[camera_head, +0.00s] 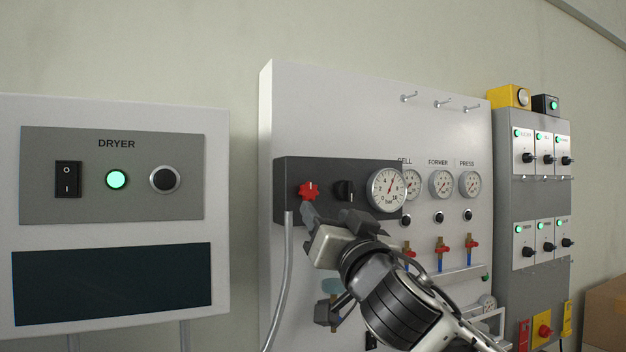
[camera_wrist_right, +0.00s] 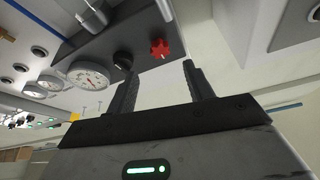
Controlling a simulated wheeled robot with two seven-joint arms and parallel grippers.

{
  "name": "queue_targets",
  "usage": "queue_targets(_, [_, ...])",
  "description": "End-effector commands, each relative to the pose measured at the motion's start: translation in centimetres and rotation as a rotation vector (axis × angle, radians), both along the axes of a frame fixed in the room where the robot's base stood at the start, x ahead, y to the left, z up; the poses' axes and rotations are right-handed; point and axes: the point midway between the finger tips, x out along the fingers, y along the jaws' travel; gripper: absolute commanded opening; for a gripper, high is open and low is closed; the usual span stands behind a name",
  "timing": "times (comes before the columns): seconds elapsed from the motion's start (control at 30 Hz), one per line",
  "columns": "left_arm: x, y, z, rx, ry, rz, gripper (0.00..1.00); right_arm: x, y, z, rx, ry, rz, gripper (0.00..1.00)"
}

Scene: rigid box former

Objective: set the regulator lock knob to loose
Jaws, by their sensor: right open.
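A dark regulator box (camera_head: 325,170) on the light wall panel carries a red star-shaped knob (camera_head: 308,190), a black knob (camera_head: 344,190) and a round white gauge (camera_head: 386,190). No label marking either knob as the lock is readable. My right gripper (camera_head: 332,216) is just below the two knobs in the head view, open and empty. In the right wrist view its two fingers (camera_wrist_right: 158,72) point toward the box. The red knob (camera_wrist_right: 160,48) shows beyond the gap between the fingertips, apart from them. The black knob (camera_wrist_right: 123,60) is beside the left finger. My left gripper is not seen.
A dryer panel (camera_head: 112,175) is at the left. A grey hose (camera_head: 286,270) hangs below the box's left end. Smaller gauges (camera_head: 441,184) and red-handled valves (camera_head: 440,242) are to the right. A switch cabinet (camera_head: 535,200) stands farther right.

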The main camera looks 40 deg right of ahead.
Motion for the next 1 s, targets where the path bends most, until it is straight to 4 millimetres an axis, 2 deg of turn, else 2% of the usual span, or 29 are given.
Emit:
queue_targets(0.03, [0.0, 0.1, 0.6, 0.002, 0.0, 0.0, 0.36, 0.8, -0.4, 0.8, -0.001, 0.0, -0.004, 0.52])
queue_targets(0.13, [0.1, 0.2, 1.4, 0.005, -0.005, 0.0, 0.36, 2.3, -1.1, 1.6, -0.001, 0.0, -0.004, 0.52])
queue_targets(0.4, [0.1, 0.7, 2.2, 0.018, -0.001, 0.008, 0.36, 5.9, -2.6, 2.9, 0.002, 0.0, -0.001, 0.52])
queue_targets(0.6, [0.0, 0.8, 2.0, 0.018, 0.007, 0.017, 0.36, 6.9, -2.9, 3.1, 0.0, 0.0, 0.0, 0.52])
queue_targets(0.83, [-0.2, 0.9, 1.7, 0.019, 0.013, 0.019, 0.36, 6.9, -2.9, 3.0, 0.0, 0.0, 0.0, 0.52])
queue_targets(0.87, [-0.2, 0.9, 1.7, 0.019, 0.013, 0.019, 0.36, 6.9, -2.9, 3.0, 0.0, 0.0, 0.0, 0.49])
queue_targets(1.0, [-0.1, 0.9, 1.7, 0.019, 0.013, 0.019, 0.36, 6.9, -2.9, 3.0, 0.0, 0.0, -0.001, 0.1])
